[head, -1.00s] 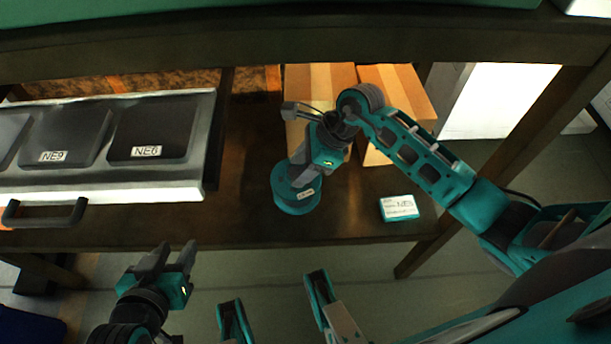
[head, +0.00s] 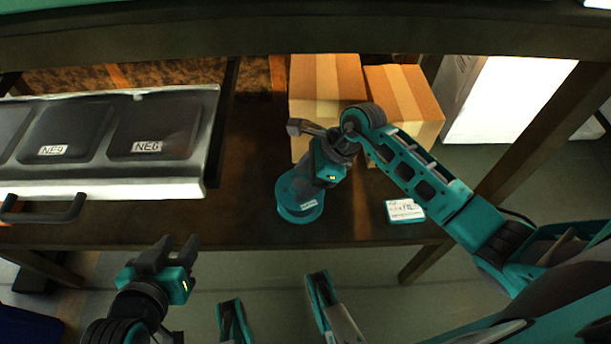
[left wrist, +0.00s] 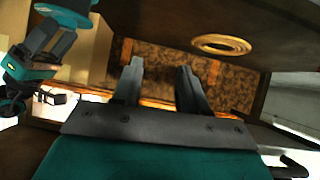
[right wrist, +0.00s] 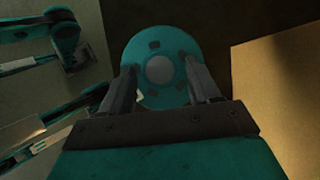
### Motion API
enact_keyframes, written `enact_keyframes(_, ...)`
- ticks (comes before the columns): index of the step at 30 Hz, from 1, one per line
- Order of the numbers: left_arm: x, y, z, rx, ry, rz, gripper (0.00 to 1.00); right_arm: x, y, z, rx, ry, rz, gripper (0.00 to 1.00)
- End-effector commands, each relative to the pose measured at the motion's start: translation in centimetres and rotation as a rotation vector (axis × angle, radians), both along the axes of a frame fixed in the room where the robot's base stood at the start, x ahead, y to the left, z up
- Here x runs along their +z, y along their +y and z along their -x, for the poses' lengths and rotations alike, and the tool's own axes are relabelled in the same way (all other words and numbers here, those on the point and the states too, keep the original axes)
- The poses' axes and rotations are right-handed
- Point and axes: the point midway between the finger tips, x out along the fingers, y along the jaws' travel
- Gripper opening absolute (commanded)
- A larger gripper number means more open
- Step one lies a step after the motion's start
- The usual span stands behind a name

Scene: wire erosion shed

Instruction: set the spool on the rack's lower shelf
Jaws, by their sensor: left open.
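The teal spool (head: 298,198) stands on the rack's dark wooden lower shelf (head: 240,222), in front of the cardboard boxes. Its round flange (right wrist: 160,48) faces the right wrist camera. My right gripper (head: 314,180) is at the spool, above it and a little to its right in the head view. In the right wrist view its fingers (right wrist: 160,80) are wide apart, one at each side of the flange. The spool also shows at the top left of the left wrist view (left wrist: 68,6). My left gripper (head: 178,250) is open and empty, in front of the shelf.
Two cardboard boxes (head: 327,80) stand behind the spool. A small teal-and-white labelled box (head: 404,210) lies to its right. A tray (head: 100,188) with dark labelled pads is at the left. The upper beam (head: 300,32) crosses overhead. A brass ring (left wrist: 222,45) shows in the left wrist view.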

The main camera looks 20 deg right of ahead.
Motion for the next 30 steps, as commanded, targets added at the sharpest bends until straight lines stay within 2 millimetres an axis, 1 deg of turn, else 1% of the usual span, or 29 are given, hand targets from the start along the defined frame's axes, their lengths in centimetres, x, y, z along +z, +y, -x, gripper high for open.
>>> enact_keyframes(1, 0.0, 0.0, 0.0, 0.000, 0.001, 0.000, 0.43, 0.0, 0.0, 0.0, 0.000, 0.000, 0.000, 0.67)
enact_keyframes(3, -0.1, 0.0, 0.0, 0.000, 0.002, -0.001, 0.43, 0.0, 0.0, 0.0, 0.000, 0.001, 0.000, 0.71)
enact_keyframes(9, -0.2, 0.0, 0.0, 0.001, 0.004, -0.001, 0.43, 0.1, 0.0, 0.0, 0.000, 0.001, -0.001, 0.71)
enact_keyframes(11, 0.0, 0.0, 0.0, 0.001, 0.004, -0.001, 0.43, 0.3, 0.1, 0.0, 0.000, 0.001, -0.001, 0.71)
enact_keyframes(13, 0.2, 0.1, 0.0, 0.002, 0.002, -0.001, 0.43, 0.8, -0.3, 0.1, 0.000, -0.001, 0.001, 0.71)
enact_keyframes(17, 0.8, 0.2, 0.0, 0.006, 0.000, -0.003, 0.43, 2.8, -1.4, 0.3, 0.000, -0.001, 0.004, 0.71)
enact_keyframes(24, 1.6, 0.8, 0.1, 0.020, -0.005, -0.009, 0.43, 7.4, -3.9, 1.1, 0.000, -0.003, 0.004, 0.71)
enact_keyframes(27, 1.5, 1.0, 0.3, 0.023, 0.001, -0.015, 0.43, 8.9, -4.7, 1.3, 0.000, -0.002, 0.003, 0.71)
enact_keyframes(30, 1.5, 1.1, 0.4, 0.022, 0.000, -0.018, 0.43, 9.9, -5.3, 1.5, 0.000, -0.001, 0.001, 0.71)
